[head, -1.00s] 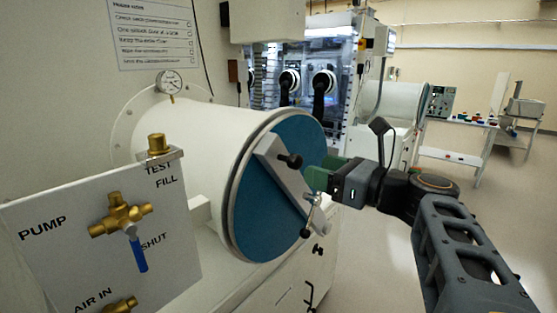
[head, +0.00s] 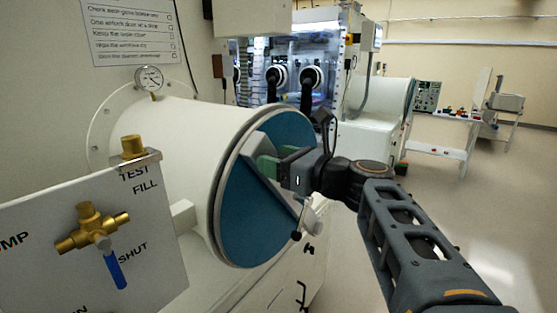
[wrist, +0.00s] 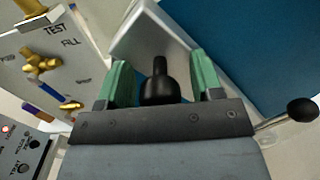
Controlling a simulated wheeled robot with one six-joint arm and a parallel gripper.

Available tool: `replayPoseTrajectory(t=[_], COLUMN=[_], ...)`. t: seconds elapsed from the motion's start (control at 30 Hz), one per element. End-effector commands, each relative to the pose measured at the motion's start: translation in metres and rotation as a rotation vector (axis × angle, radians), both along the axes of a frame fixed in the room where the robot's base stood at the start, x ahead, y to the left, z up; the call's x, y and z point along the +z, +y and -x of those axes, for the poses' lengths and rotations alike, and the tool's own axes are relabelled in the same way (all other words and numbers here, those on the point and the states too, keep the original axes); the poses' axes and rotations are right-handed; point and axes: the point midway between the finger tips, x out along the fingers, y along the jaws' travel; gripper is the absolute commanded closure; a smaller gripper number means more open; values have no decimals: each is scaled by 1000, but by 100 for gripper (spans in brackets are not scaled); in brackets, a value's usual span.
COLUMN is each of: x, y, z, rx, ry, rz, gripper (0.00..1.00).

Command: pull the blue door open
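The blue door (head: 239,215) is a round disc on the end of the white cylinder, sitting flush within its rim. A silver bar (head: 274,184) crosses it. My gripper (head: 268,165) is at the bar's upper part and hides the knob there in the head view. In the wrist view, the black knob (wrist: 160,84) stands between my green fingers, with a gap on both sides. The fingers are open around it. A thin lever with a black ball (wrist: 301,109) is right of my gripper in the wrist view. The blue door (wrist: 253,40) fills the upper right there.
A panel (head: 150,255) with brass valves and a blue handle (head: 116,270) stands at the front left. A gauge (head: 149,78) is above the cylinder (head: 165,140). A glovebox (head: 300,62) stands behind. Open floor (head: 470,215) lies to the right.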

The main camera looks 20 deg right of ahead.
Motion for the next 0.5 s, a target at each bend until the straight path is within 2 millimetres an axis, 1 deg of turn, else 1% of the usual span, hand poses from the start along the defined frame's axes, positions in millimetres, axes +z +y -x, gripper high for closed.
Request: replayPoseTrajectory(t=[0.03,0.07,0.5], x=[0,0,0], y=[0,0,-1], z=[0,0,0], rx=[1,1,-3], ry=[0,0,0], rz=[0,0,0], gripper=[45,47,90])
